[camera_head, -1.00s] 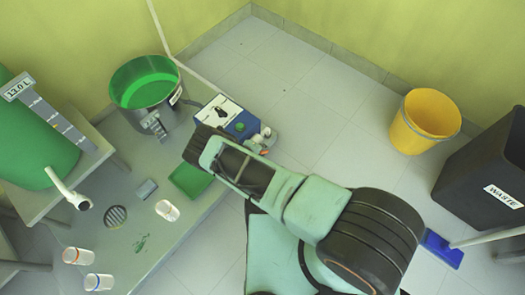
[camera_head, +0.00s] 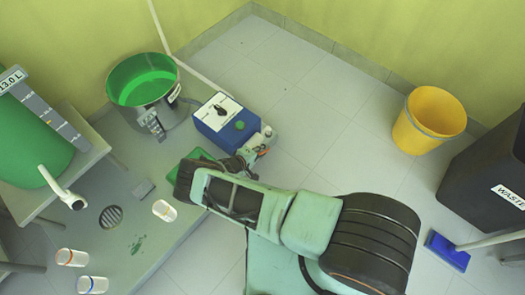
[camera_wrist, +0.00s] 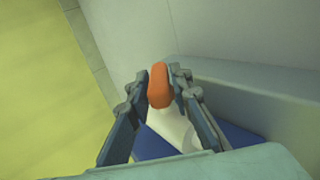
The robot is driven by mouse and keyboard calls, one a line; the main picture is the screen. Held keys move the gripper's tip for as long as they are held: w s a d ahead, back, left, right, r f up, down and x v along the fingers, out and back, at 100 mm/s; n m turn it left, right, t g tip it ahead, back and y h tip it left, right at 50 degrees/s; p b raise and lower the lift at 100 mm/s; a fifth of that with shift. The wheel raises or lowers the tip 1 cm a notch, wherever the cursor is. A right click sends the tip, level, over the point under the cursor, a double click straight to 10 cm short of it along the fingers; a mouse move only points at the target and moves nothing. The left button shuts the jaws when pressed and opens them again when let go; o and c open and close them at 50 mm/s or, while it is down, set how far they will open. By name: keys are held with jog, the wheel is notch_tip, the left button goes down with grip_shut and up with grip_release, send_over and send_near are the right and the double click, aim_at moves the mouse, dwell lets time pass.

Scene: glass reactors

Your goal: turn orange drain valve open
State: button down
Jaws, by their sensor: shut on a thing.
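The orange drain valve handle (camera_wrist: 159,88) stands between my two fingers in the wrist view, above a pale valve body (camera_wrist: 172,127). My gripper (camera_wrist: 160,78) is shut on the orange handle, with one finger on each side. In the head view, my gripper (camera_head: 247,158) is at the pale outlet (camera_head: 267,135) on the right side of a blue and white control box (camera_head: 225,118). Only a small bit of orange shows there, and my wrist partly hides the contact.
A green-filled pot (camera_head: 143,82) stands left of the control box. A large green vessel (camera_head: 30,145) and several small cups are at left. A yellow bucket (camera_head: 428,118) and dark waste bin (camera_head: 490,165) stand at right.

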jog(key=c, duration=1.8)
grip_release()
jog(key=shift+c, duration=0.2)
jog(key=v, duration=1.2)
jog(key=shift+d, duration=0.1)
